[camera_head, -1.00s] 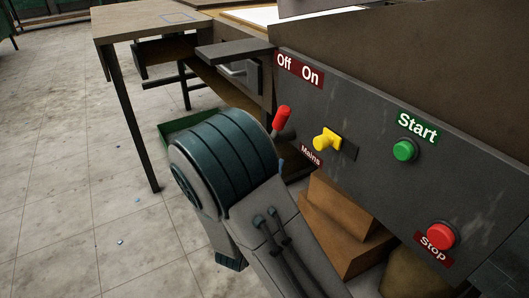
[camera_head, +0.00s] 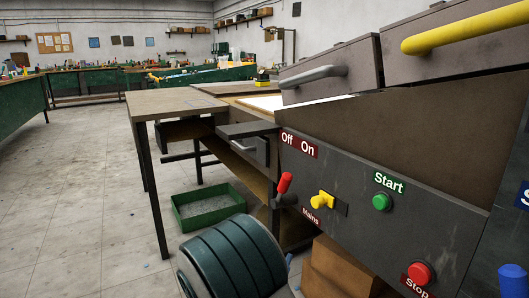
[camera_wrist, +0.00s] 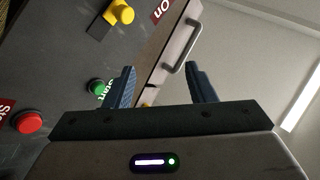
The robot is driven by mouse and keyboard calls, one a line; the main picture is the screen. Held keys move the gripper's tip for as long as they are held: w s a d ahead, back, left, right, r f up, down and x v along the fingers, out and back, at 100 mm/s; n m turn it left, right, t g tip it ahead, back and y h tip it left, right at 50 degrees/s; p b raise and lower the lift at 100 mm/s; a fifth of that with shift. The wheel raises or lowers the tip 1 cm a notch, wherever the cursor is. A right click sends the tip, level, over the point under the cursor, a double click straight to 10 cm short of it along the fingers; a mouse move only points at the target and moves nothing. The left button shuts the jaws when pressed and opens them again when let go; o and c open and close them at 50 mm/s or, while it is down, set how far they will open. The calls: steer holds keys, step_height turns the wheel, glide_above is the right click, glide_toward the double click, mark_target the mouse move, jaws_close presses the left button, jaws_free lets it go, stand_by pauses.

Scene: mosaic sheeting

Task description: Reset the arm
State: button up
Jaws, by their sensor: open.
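My gripper (camera_wrist: 162,88) shows in the wrist view with its two blue-grey fingers apart and nothing between them. Past the fingers, the wrist view shows the machine's grey panel (camera_wrist: 60,70) tilted, with a green start button (camera_wrist: 97,87), a red stop button (camera_wrist: 29,122) and a yellow mains switch (camera_wrist: 119,12). The gripper itself is not in the head view. The head view also shows the yellow switch (camera_head: 322,200), the green button (camera_head: 382,202) and the red button (camera_head: 420,273).
A red-tipped lever (camera_head: 284,184) sticks out beside the panel. A green tray (camera_head: 183,221) lies on the floor under the table (camera_head: 160,104). Cardboard boxes (camera_head: 335,268) stand below the panel. A yellow handle (camera_head: 465,30) juts out above. Floor (camera_head: 75,215) at left is clear.

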steer(key=w+d+r+g+y+p, duration=0.45)
steer(key=w+r+p, duration=0.25)
steer(key=r+p, duration=0.3)
step_height(320, 180, up, 9)
steer(key=s+n+g+y+p, duration=0.2)
steer(key=n+g+y+p, duration=0.4)
steer(key=p, duration=0.6)
steer(key=s+d+r+n+g+p, duration=0.1)
steer(key=s+d+r+g+p, duration=0.3)
steer(key=s+r+p, duration=0.5)
steer(key=s+d+r+n+g+p, duration=0.2)
steer(key=s+d+r+g+p, duration=0.2)
steer(key=s+r+p, duration=0.5)
steer(key=s+r+g, duration=0.1)
steer(key=s, duration=0.3)
steer(key=shift+s+d+p, duration=0.35)
steer(key=shift+s+p, duration=0.05)
steer(key=shift+y, duration=0.25)
